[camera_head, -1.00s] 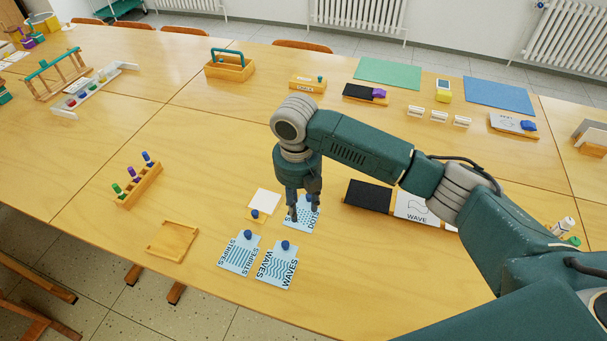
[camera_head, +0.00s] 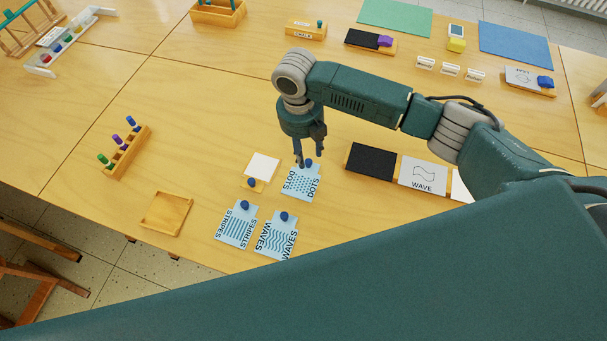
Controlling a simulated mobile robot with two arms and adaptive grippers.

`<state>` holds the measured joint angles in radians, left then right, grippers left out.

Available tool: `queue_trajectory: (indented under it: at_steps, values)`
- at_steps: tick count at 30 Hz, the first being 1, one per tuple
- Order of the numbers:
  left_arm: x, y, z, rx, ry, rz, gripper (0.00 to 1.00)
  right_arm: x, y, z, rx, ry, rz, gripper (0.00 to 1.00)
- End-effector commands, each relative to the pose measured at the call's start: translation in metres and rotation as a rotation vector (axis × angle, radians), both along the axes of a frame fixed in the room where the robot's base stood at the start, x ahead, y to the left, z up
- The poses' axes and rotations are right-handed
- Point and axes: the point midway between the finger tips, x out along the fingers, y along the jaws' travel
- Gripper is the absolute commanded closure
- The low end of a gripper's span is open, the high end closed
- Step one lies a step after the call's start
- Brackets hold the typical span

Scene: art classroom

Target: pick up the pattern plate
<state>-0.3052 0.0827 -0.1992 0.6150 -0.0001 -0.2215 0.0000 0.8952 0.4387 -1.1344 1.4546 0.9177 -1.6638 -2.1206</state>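Three light-blue pattern plates with dark blue knobs lie on the table: the DOTS plate (camera_head: 301,184), the STRIPES plate (camera_head: 237,226) and the WAVES plate (camera_head: 275,241). My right gripper (camera_head: 310,161) points down at the far edge of the DOTS plate, by its knob. Its two fingers are apart, and the knob shows near and between the tips. I cannot tell if they touch it. The DOTS plate appears to lie flat on the table. My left gripper is out of view.
A white card on a wooden block (camera_head: 262,168) is close left of the DOTS plate. A wooden tray (camera_head: 149,223) and a peg rack (camera_head: 112,165) stand farther left. My own teal arm part covers the foreground.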

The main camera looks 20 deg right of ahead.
Motion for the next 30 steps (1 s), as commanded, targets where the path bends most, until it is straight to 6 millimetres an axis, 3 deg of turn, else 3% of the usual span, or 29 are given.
queue_trajectory:
  at_steps: [6, 15, 21, 30]
  values:
    - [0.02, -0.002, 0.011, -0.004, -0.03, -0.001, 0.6, -0.003, -0.004, -0.03, -0.002, 0.001, -0.001, 0.62]
    - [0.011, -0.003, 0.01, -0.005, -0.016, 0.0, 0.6, -0.003, -0.005, -0.036, -0.001, -0.001, 0.0, 0.62]
    - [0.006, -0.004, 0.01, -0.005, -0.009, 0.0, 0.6, -0.003, -0.005, -0.036, -0.001, -0.001, -0.001, 0.99]
    - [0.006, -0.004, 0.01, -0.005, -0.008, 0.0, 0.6, -0.003, -0.005, -0.036, -0.001, -0.001, -0.001, 1.0]
